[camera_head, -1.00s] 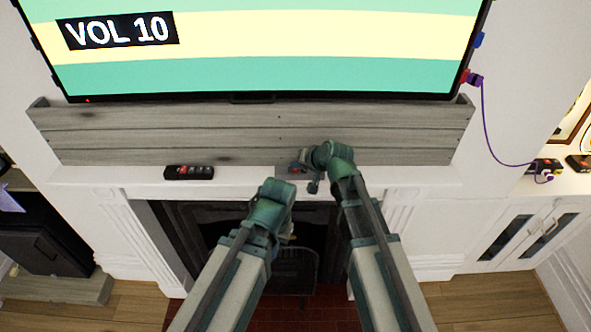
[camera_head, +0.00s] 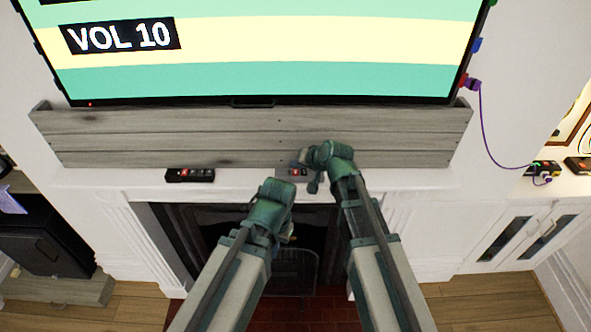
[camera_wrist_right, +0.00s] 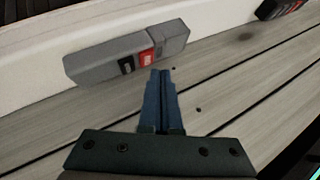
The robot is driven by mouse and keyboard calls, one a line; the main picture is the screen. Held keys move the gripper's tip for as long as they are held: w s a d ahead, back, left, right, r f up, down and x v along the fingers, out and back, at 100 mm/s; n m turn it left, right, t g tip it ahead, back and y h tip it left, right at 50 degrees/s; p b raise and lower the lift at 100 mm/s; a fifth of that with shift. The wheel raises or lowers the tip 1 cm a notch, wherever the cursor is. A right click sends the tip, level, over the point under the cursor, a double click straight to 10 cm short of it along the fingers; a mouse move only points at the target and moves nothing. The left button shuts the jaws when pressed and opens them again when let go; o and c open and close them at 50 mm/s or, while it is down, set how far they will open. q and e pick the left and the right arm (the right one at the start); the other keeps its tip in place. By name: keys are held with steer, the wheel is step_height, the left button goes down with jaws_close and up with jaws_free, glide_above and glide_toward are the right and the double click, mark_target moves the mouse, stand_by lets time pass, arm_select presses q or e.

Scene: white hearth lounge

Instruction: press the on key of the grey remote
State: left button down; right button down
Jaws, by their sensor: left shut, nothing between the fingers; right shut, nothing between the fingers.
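The grey remote (camera_head: 302,178) lies on the white mantel shelf in the head view, partly hidden by my right gripper (camera_head: 303,158). In the right wrist view the grey remote (camera_wrist_right: 100,62) shows one black key (camera_wrist_right: 126,65) and red keys beside it, one with a pale mark (camera_wrist_right: 146,57). Which key is the on key I cannot read. My right gripper (camera_wrist_right: 160,72) is shut and empty, its tips close to the remote beside the red keys; contact cannot be told. My left gripper (camera_head: 287,237) is shut, lower, in front of the fireplace, away from the remote.
A dark remote (camera_head: 190,175) lies further left on the mantel (camera_head: 250,186). A grey wooden board (camera_head: 200,135) runs behind them, below a lit screen reading VOL 10 (camera_head: 260,60). The mantel between the remotes is clear. A purple cable (camera_head: 487,125) hangs at the right.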

mark_target(297, 174)
step_height(297, 174, up, 5)
steer(key=p, duration=0.5)
stand_by(0.3)
stand_by(0.7)
steer(key=s+d+f+n+g+h+b, duration=0.2)
steer(key=s+f+b, duration=0.5)
steer(key=s+f, duration=0.4)
steer(key=s+d+f+n+g+h+b, duration=0.3)
steer(key=s+f+b, duration=0.5)
steer(key=s, duration=0.6)
step_height(297, 174, down, 3)
steer(key=g+h, duration=0.1)
steer(key=g, duration=0.1)
steer(key=shift+s+d+n+g+h, duration=0.3)
steer(key=shift+s+g+h, duration=0.05)
steer(key=shift+g+h, duration=0.05)
